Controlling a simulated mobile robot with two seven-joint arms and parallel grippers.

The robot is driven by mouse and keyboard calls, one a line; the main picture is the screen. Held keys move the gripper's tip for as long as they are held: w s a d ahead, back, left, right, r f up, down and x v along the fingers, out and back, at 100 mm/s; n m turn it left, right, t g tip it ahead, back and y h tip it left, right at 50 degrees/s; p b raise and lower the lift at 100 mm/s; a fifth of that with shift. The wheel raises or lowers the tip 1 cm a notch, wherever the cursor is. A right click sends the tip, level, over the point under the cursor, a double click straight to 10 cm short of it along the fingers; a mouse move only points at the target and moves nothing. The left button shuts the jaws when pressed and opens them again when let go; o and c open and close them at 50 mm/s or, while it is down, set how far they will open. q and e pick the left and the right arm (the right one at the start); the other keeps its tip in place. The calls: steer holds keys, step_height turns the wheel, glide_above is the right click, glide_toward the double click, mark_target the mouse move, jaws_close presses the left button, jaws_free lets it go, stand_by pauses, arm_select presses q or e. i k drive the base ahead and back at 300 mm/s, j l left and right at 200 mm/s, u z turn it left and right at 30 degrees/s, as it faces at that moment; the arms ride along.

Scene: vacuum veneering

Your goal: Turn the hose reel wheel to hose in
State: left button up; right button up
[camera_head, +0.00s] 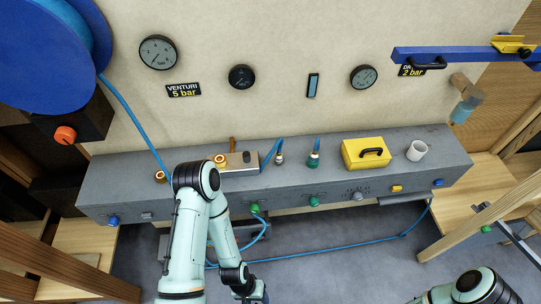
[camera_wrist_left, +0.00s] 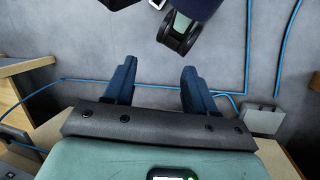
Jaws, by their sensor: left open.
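The large blue hose reel (camera_head: 45,55) is at the top left of the head view, cut off by the picture edge. A blue hose (camera_head: 128,115) runs from it down toward the grey bench. An orange knob (camera_head: 65,135) sits on the dark box below the reel. My left arm reaches up in front of the bench and bends down again. My left gripper (camera_head: 250,296) is low at the bottom edge, far from the reel. In the left wrist view its two blue fingers (camera_wrist_left: 158,85) are apart with nothing between them. My right gripper is out of view.
Several gauges hang on the wall. A blue hose (camera_head: 330,253) lies across the floor. The floor before the bench is otherwise largely clear.

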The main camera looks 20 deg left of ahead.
mark_target(64, 135)
steer(key=u, duration=2.55)
